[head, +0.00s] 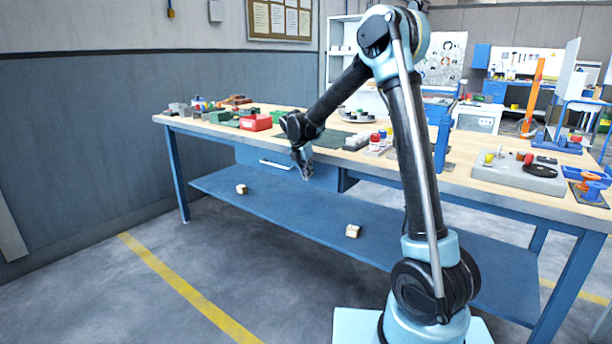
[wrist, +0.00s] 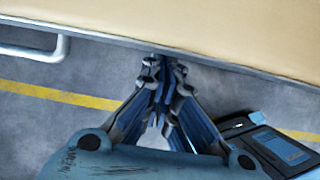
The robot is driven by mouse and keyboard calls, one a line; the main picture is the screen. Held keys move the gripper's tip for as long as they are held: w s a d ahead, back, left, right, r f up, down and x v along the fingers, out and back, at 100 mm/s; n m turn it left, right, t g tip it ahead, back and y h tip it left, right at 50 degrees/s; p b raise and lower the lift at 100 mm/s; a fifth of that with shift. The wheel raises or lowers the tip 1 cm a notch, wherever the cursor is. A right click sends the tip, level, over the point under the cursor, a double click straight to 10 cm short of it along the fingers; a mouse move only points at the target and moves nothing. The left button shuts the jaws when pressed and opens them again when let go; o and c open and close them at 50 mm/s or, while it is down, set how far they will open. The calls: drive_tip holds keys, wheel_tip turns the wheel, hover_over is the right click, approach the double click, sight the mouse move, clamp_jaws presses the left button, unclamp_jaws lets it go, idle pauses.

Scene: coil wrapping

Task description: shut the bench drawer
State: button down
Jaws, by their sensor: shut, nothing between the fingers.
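The bench drawer (head: 262,155) is a blue box hung under the wooden top of the blue bench (head: 420,172). Its pale bar handle (head: 276,164) faces the aisle; the handle also shows at the left of the wrist view (wrist: 60,48). The drawer front looks close to the bench edge; I cannot tell whether a small gap is left. My gripper (head: 307,176) is shut and empty, pointing down in front of the drawer's right part, to the right of the handle. In the wrist view its fingertips (wrist: 160,62) are close to the front edge; contact is unclear.
A red box (head: 256,123) and several small parts lie on the bench top. Two small pale blocks (head: 241,188) (head: 353,231) rest on the blue lower shelf (head: 300,219). The floor in front is clear.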

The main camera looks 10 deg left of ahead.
drive_tip(key=s+a+f+v, duration=0.1)
drive_tip(key=s+v, duration=0.1)
drive_tip(key=v, duration=0.9)
drive_tip(key=s+d+r+m, duration=0.1)
drive_tip(key=s+d+m, duration=0.4)
drive_tip(key=d, duration=0.4)
drive_tip(key=s+d+m+g, duration=0.1)
drive_tip(key=s+d+m, duration=0.3)
drive_tip(key=s+d, duration=0.3)
drive_tip(key=s+d+r+m, duration=0.1)
drive_tip(key=s+d+m, duration=0.35)
drive_tip(key=d, duration=0.55)
drive_tip(key=s+d+f+m, duration=0.3)
drive_tip(key=s+f+m, duration=0.1)
drive_tip(key=s, duration=0.3)
drive_tip(key=s+d+f+m+y, duration=0.1)
drive_tip(key=s+d+f+m, duration=0.3)
drive_tip(key=s+m, duration=0.3)
drive_tip(key=s+d+f+m+y, duration=0.1)
drive_tip(key=s+d+f+m, duration=0.3)
drive_tip(key=s+f+m, duration=0.1)
drive_tip(key=s+f, duration=0.1)
drive_tip(key=s, duration=0.1)
drive_tip(key=shift+s+g, duration=0.3)
drive_tip(key=shift+s, duration=0.1)
drive_tip(key=shift+d, duration=0.1)
